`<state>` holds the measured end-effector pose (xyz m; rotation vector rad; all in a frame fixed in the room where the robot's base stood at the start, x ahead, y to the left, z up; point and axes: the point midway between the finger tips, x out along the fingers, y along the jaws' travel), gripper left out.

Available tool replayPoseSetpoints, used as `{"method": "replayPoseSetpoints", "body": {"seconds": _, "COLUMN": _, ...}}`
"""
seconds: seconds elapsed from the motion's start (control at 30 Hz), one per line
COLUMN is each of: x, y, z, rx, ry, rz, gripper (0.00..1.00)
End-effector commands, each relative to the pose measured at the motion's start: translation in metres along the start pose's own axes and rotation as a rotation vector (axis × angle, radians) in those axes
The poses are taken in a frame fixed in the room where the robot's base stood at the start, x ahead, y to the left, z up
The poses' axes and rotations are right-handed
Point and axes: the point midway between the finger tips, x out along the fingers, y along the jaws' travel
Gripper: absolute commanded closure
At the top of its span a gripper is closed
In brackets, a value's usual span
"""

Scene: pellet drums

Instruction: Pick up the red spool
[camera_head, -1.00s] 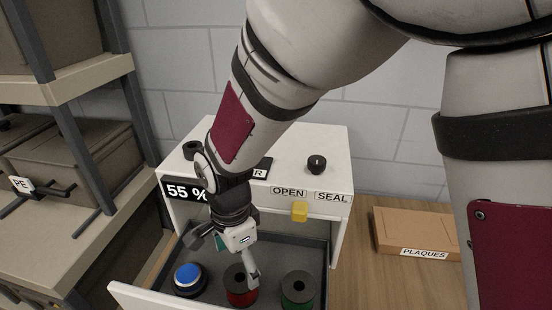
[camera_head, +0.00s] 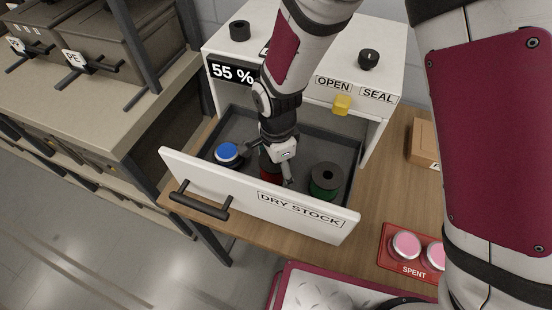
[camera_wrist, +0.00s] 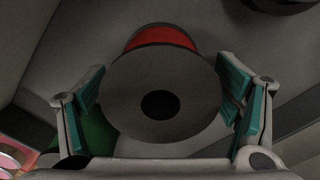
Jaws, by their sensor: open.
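The red spool (camera_head: 271,176) stands upright in the open drawer, mostly hidden behind my gripper in the head view. In the wrist view its dark round top flange with a centre hole fills the middle, and a band of red (camera_wrist: 163,38) shows past the flange. My gripper (camera_head: 268,168) reaches down into the drawer over the spool. In the wrist view my gripper (camera_wrist: 163,95) is open, with one teal-padded finger on each side of the flange. The left finger looks close to the flange edge; I cannot tell whether either finger touches it.
The drawer front (camera_head: 250,196) labelled DRY STOCK stands open. A yellow switch (camera_head: 342,105) sits on the white cabinet above.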

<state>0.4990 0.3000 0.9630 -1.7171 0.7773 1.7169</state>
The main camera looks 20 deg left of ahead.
Motion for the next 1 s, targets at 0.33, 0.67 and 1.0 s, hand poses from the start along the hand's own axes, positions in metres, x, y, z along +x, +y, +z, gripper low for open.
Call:
{"method": "replayPoseSetpoints", "body": {"seconds": 0.33, "x": 0.000, "y": 0.000, "z": 0.000, "rx": 0.000, "ry": 0.000, "rz": 0.000, "gripper": 0.72}}
{"method": "replayPoseSetpoints", "body": {"seconds": 0.67, "x": -0.004, "y": -0.001, "z": 0.000, "rx": 0.000, "ry": 0.000, "rz": -0.002, "gripper": 0.73}}
{"method": "replayPoseSetpoints", "body": {"seconds": 1.0, "x": -0.058, "y": -0.002, "z": 0.000, "rx": 0.000, "ry": -0.001, "rz": -0.006, "gripper": 0.73}}
